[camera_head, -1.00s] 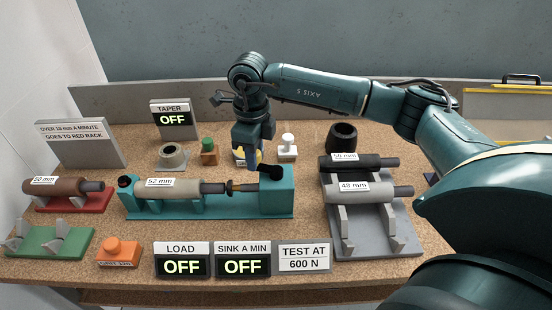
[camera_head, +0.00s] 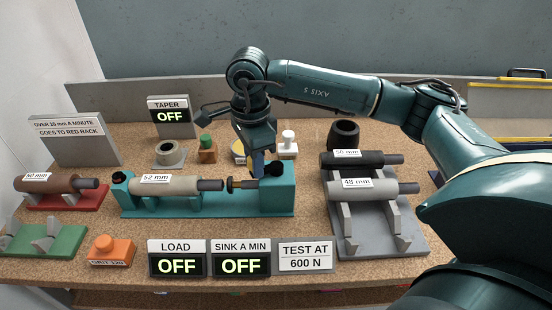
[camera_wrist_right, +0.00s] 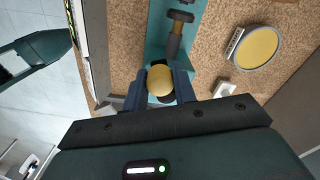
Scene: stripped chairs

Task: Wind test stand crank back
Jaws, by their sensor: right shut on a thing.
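The teal test stand (camera_head: 268,202) lies along the bench and holds the gas spring marked 52 mm (camera_head: 180,187). The stand's pusher with its disc (camera_head: 240,184) faces the spring's dark rod end, with a small gap between them. A black hub (camera_head: 275,169) sits at the stand's right end. My right gripper (camera_head: 257,163) is at that end, fingers down. In the right wrist view its blue fingers are shut on the round yellow crank knob (camera_wrist_right: 160,82). In the head view the fingers mostly hide the crank. My left gripper is not in view.
LOAD and SINK displays (camera_head: 178,262) read OFF in front.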

